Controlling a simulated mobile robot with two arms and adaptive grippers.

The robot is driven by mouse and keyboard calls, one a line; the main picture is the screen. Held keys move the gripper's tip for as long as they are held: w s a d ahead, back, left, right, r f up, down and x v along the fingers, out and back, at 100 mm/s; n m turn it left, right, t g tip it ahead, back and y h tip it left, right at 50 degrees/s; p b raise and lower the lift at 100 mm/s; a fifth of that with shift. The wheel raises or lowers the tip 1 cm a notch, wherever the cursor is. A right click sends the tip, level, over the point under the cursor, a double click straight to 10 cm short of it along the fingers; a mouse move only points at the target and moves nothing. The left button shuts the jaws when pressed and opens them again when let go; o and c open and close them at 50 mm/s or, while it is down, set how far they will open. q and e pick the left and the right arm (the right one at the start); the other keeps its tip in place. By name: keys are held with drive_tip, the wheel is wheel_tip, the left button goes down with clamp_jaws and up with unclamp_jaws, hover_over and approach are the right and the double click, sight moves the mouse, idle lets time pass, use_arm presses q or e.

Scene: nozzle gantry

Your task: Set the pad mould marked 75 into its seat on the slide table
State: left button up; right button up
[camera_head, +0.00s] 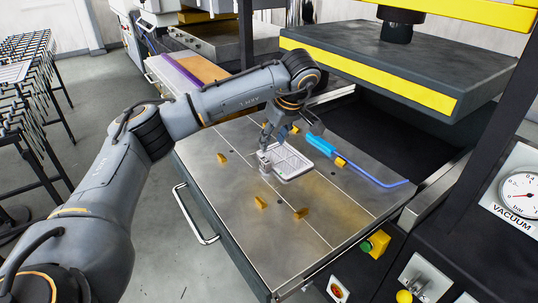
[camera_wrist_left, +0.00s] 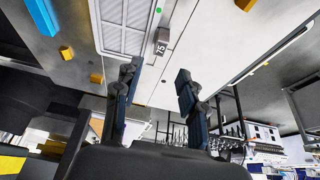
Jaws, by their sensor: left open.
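The pad mould (camera_head: 288,164) is a pale, grid-faced rectangular plate lying on the slide table (camera_head: 205,190) in the head view. Its face also shows at the top of the left wrist view (camera_wrist_left: 124,24), beside a grey block marked 75 (camera_wrist_left: 162,42). My left gripper (camera_head: 267,146) is over the mould's left end in the head view. In the wrist view its two fingers (camera_wrist_left: 158,84) are spread, with the 75 block ahead of the gap and nothing visible between them. Exact contact with the mould cannot be told. My right gripper is not in view.
Several orange stops (camera_head: 261,202) stand on the table around the mould. A blue tool (camera_head: 321,146) with a blue hose lies at the mould's right. A yellow-edged press plate (camera_head: 390,65) overhangs the table's back.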

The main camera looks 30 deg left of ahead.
use_arm(q)
drive_tip(key=shift+v, duration=1.6)
drive_tip(key=shift+r, duration=0.15)
